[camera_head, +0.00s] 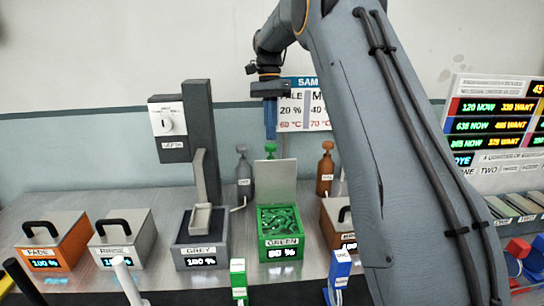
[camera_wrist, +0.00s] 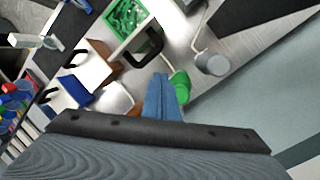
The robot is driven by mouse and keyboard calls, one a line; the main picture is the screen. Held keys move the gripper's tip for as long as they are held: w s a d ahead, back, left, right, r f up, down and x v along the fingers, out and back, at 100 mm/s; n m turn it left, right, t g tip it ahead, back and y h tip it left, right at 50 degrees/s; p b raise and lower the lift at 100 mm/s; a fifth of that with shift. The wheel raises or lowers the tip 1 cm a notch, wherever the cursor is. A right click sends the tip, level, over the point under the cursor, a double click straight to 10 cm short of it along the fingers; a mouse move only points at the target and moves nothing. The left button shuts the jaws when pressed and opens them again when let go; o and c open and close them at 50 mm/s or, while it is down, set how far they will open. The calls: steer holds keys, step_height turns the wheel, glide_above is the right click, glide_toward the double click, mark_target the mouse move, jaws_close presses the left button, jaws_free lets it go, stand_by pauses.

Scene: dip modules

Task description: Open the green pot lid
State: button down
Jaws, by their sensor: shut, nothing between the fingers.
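The green pot (camera_head: 281,258) stands on the metal bench, labelled GREEN, with green contents showing inside it. Its pale grey lid (camera_head: 275,181) stands upright along the pot's back edge. In the wrist view the green pot (camera_wrist: 112,27) is at the top, and a black handle (camera_wrist: 157,43) shows on the outer side of the raised lid.
The orange pot (camera_head: 52,249) and the silver pot (camera_head: 122,252) are closed, with black handles. The grey pot (camera_head: 200,254) sits below a tall dark post (camera_head: 201,130). Behind the lid are a green bottle (camera_head: 270,150), a grey bottle (camera_head: 243,175) and an orange bottle (camera_head: 326,170).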

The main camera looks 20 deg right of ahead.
steer(key=s+f+n+t+p, duration=0.3)
steer(key=f+n, duration=0.4)
steer(key=n, duration=0.3)
steer(key=shift+s+a+p, duration=0.15)
steer(key=shift+a+p, duration=0.1)
steer(key=shift+p, duration=0.45)
steer(key=shift+f, duration=0.1)
